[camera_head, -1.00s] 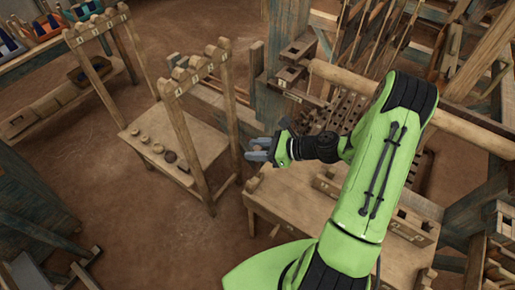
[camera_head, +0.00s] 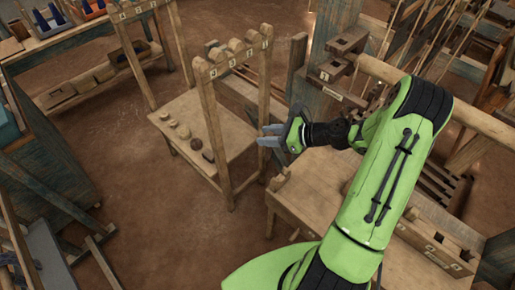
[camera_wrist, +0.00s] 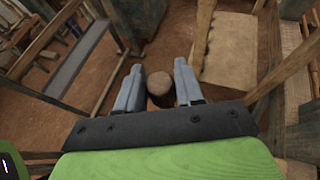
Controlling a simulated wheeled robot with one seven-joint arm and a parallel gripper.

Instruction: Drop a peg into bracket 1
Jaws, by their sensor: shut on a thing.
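My gripper (camera_head: 268,136) is held in the air at the middle of the head view, in front of the near right post of a numbered wooden rack. In the wrist view, my gripper (camera_wrist: 160,88) is shut on a brown, round-ended wooden peg (camera_wrist: 159,84) between its grey fingers. Wooden brackets with square openings, an upper bracket (camera_head: 348,42) and a lower bracket (camera_head: 329,72), project from the loom post behind and right of my gripper. They carry small pale labels; I cannot tell which is bracket 1. My gripper is apart from both.
The rack's top beam (camera_head: 236,58) carries labels 4 to 1. Several round pieces lie on its shelf (camera_head: 222,108). A wooden bench (camera_head: 310,185) stands below my arm, with a labelled slotted block (camera_head: 430,240) at right. Bare floor (camera_head: 150,215) is free at left.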

